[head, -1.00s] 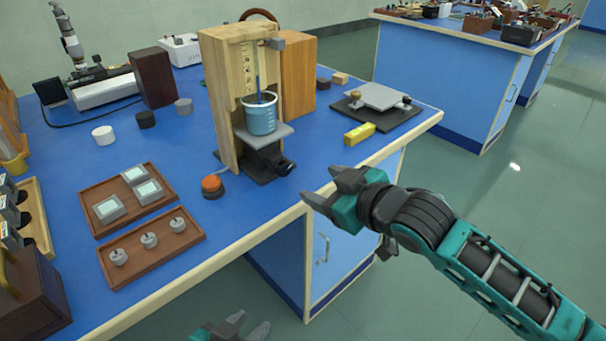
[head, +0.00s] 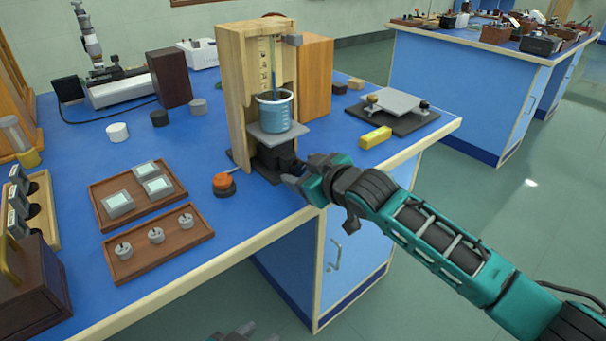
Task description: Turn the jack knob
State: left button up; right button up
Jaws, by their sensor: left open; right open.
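The jack stands under the beaker in the wooden stand, with a grey top plate (head: 278,134) and a black body (head: 272,156). Its dark knob (head: 299,166) sticks out to the right and is partly hidden by my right gripper. The blue beaker (head: 274,114) rests on the plate. My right gripper (head: 299,170) is open at the knob, its fingers about the knob's end; I cannot tell whether they touch it. My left gripper (head: 246,333) is open and empty at the bottom edge, low in front of the bench and mostly out of frame.
The wooden stand (head: 235,100) rises behind the jack. An orange button (head: 224,183) sits left of it. A yellow block (head: 376,137) and a low grey plate on a black base (head: 392,121) lie to the right. Two brown trays (head: 158,244) hold small parts at left.

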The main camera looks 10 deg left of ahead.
jog(key=shift+w+a+f, duration=0.1)
jog(key=shift+w+a, duration=0.1)
jog(key=shift+w, duration=0.05)
jog(key=c, duration=1)
